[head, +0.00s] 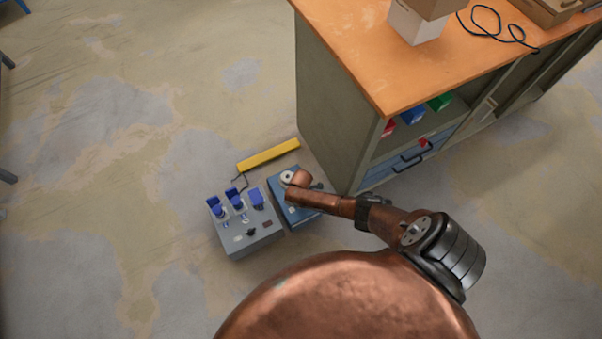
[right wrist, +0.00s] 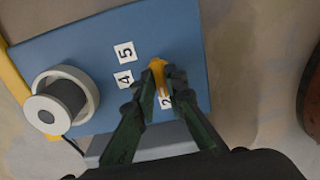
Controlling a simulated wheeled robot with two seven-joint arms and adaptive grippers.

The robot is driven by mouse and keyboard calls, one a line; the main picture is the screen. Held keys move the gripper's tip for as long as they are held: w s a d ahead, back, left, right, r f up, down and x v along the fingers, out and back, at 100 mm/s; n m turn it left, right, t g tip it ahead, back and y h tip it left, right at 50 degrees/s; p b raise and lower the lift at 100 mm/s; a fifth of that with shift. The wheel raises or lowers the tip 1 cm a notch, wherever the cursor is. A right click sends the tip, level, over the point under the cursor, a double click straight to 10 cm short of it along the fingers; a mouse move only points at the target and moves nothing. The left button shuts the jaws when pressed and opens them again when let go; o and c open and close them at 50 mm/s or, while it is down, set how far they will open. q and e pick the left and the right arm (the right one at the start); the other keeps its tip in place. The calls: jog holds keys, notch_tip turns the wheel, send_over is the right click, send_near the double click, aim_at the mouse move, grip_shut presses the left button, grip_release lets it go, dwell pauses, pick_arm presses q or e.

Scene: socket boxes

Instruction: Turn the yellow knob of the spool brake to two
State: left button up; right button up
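The spool brake is a blue box (head: 297,215) on the floor beside the cabinet in the head view; its blue top (right wrist: 80,52) fills much of the right wrist view. A white-rimmed dark spool (right wrist: 62,96) sits at its left. The yellow knob (right wrist: 158,68) is at the right of the top, its narrow end up in the picture. Labels 5 (right wrist: 125,52) and 4 (right wrist: 123,79) are readable; a 2 (right wrist: 165,101) is partly covered by my fingers. My right gripper (right wrist: 164,84) has its fingers closed against both sides of the knob. My left gripper is out of view.
A grey box (head: 245,243) with several blue switches stands left of the blue box. A yellow bar (head: 268,156) lies behind them. The cabinet (head: 330,120) with an orange top stands close at the right.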

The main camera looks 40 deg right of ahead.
jog(key=shift+o, duration=1.3)
jog(key=shift+r, duration=0.15)
notch_tip(320, 180, up, 12)
